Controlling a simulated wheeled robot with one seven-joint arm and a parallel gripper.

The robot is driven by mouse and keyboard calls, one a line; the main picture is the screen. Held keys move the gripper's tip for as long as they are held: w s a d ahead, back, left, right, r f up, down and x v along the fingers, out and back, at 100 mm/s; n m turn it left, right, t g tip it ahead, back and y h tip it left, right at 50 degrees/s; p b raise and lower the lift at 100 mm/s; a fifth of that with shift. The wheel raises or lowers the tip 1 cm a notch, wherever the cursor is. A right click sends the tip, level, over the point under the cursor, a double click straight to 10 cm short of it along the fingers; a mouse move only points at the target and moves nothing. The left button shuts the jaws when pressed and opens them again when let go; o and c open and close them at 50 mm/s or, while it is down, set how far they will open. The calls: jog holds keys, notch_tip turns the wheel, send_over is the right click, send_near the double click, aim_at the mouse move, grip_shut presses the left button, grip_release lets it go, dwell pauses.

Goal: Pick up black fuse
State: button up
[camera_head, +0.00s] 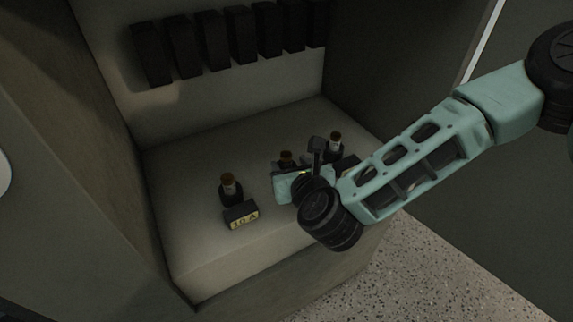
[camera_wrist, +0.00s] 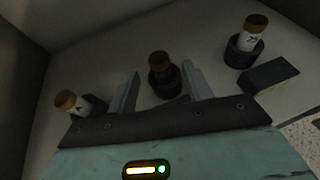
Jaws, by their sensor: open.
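Three fuses with brown caps stand in dark round holders on the pale ledge. The middle one, which looks black-bodied (camera_wrist: 160,64), lies between and just beyond my open fingers in the wrist view; its brown top (camera_head: 287,156) shows past my gripper in the head view. My gripper (camera_wrist: 160,76) is open and empty, its two fingers to either side of that fuse. I cannot tell whether they touch it. The left fuse (camera_head: 229,185) and right fuse (camera_head: 335,141) have pale bodies. The middle holder's lower part is hidden by my gripper in the head view.
A black block labelled "10 A" (camera_head: 240,215) sits before the left fuse. Several black boxes (camera_head: 214,42) line the back wall. Side walls enclose the ledge (camera_head: 200,262); its front is bare.

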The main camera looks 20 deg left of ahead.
aim_at(284, 157)
jog(key=shift+x, duration=3.05)
jog(key=shift+f, duration=0.15)
jog(key=shift+c, duration=0.3)
jog(key=c, duration=1)
